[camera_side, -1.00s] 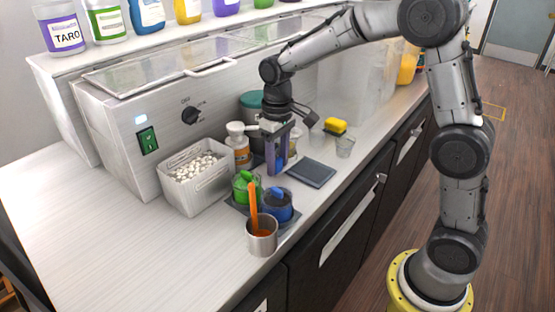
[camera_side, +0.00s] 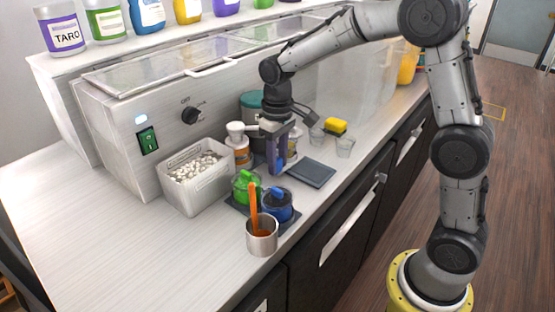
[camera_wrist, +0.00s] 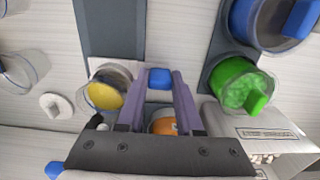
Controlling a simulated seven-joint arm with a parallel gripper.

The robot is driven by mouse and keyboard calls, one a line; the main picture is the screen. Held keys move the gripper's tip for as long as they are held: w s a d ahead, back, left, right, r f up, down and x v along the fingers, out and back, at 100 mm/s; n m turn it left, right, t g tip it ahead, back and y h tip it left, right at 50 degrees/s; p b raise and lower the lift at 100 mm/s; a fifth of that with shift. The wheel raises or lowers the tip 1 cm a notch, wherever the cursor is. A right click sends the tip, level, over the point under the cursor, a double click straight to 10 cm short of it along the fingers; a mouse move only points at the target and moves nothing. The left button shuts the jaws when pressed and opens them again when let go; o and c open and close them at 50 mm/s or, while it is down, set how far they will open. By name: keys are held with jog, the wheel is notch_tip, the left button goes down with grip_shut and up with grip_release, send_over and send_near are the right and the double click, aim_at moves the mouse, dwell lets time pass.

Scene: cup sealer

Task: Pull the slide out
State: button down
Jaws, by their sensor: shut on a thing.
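My gripper (camera_side: 281,167) points down over the counter, left of a dark flat plate (camera_side: 313,174). In the wrist view my gripper (camera_wrist: 160,78) has its two purple fingers closed on a small blue block (camera_wrist: 160,79) between the tips. What the block is fixed to is not clear. The dark plate (camera_wrist: 110,30) lies just beyond the fingertips on the left in the wrist view. I cannot make out which part is the slide. The block is mostly hidden by the fingers in the side view.
A cup with yellow contents (camera_wrist: 108,90) stands close beside the left finger. Green (camera_side: 246,189) and blue (camera_side: 278,206) lidded jars and a steel cup (camera_side: 262,240) stand in front.

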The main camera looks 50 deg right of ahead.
jog(key=shift+r, duration=0.1)
dwell(0.6)
jog(key=s, duration=0.9)
jog(key=shift+s, duration=0.2)
jog(key=c, duration=0.8)
grip_release()
jog(key=shift+c, duration=0.2)
notch_tip(320, 180, up, 14)
